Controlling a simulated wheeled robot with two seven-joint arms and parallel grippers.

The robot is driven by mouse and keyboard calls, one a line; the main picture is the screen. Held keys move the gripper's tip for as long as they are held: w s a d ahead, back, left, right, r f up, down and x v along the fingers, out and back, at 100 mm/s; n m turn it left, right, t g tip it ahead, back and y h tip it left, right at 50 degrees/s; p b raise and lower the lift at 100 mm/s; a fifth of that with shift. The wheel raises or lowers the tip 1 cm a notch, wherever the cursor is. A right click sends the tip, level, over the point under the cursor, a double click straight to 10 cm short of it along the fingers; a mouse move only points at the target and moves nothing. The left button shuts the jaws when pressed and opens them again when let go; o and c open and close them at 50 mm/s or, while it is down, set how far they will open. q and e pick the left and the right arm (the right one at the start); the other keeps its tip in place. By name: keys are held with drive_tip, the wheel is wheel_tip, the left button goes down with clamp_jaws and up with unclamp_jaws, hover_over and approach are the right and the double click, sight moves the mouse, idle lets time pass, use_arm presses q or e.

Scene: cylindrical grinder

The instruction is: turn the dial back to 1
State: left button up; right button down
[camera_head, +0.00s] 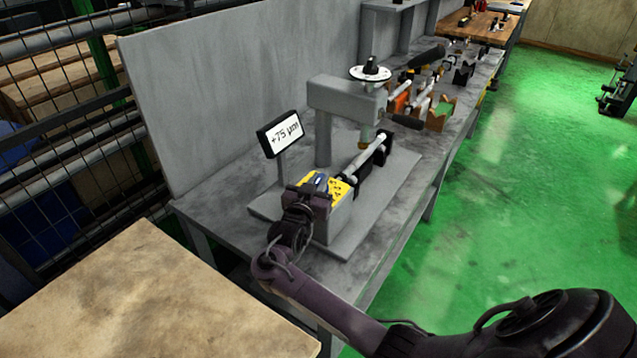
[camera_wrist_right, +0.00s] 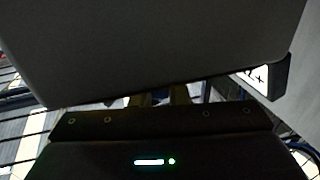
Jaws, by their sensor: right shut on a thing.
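The cylindrical grinder (camera_head: 345,95) stands on a grey bench. A white round dial with a black knob (camera_head: 371,70) sits on top of its grey head. Its numbers are too small to read. The display (camera_head: 281,134) reads +75 µm. My right gripper (camera_head: 304,193) is at the near end of the yellow-topped block (camera_head: 337,187), well apart from the white dial. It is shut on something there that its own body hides. In the right wrist view, a large grey surface fills the top and the fingers (camera_wrist_right: 163,97) show only in part. My left gripper is out of view.
A grey panel (camera_head: 210,95) stands behind the bench. A bar (camera_head: 362,158) runs from the block to a black support. Clamps and orange parts (camera_head: 400,102) stand farther along the bench. A wooden tabletop (camera_head: 140,300) is at front left; green floor (camera_head: 520,200) is open at right.

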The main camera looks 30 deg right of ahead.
drive_tip(key=c, duration=1.4)
unclamp_jaws()
drive_tip(key=shift+r, duration=0.1)
drive_tip(key=shift+s+a, duration=0.15)
drive_tip(key=shift+a, duration=0.05)
drive_tip(key=b+v, duration=0.1)
drive_tip(key=v, duration=0.6)
drive_tip(key=shift+a, duration=0.15)
drive_tip(key=shift+s, duration=0.1)
